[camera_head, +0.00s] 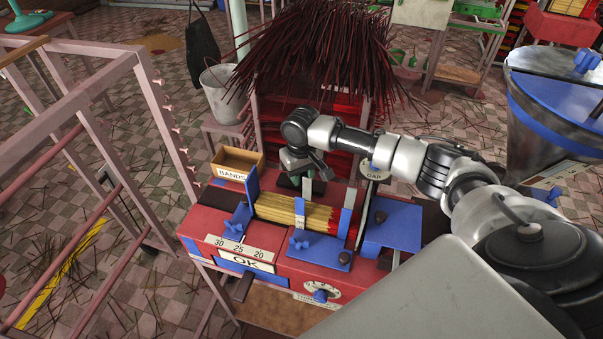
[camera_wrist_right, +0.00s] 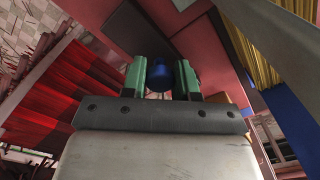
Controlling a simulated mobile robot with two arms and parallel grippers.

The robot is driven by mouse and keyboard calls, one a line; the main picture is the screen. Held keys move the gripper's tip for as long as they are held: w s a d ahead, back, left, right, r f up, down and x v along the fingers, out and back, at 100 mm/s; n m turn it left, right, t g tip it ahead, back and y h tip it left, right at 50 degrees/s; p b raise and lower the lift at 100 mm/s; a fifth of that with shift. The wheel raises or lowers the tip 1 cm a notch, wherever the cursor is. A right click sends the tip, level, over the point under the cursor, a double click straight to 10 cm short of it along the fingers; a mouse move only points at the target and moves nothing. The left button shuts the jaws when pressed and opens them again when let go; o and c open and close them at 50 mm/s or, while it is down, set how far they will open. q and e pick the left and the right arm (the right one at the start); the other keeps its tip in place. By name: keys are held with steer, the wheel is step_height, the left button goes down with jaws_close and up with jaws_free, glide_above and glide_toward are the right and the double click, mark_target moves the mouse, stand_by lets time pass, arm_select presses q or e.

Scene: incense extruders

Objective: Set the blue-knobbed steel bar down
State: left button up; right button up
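My right gripper (camera_head: 297,182) is low behind the red machine's bundle of yellow sticks, with its fingers pointing down. In the right wrist view its two green fingers (camera_wrist_right: 160,66) stand on both sides of a dark blue knob (camera_wrist_right: 158,76) and appear closed on it. The steel part of the knob's bar is hidden under the knob and behind the gripper, so I cannot tell whether it touches the machine. My left gripper is in neither view.
The red machine (camera_head: 233,262) carries blue clamps, a bundle of yellow sticks (camera_head: 280,210) and a BANDS box (camera_head: 237,163). Dark red incense sticks (camera_head: 310,50) fan out behind my right arm. A pink rack (camera_head: 105,130) stands at left, and a blue-rimmed hopper (camera_head: 540,110) at right.

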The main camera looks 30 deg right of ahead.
steer(key=o, duration=0.4)
steer(key=shift+s, duration=0.1)
step_height(320, 180, up, 12)
steer(key=shift+r+b, duration=0.15)
steer(key=shift+b, duration=0.25)
stand_by(0.3)
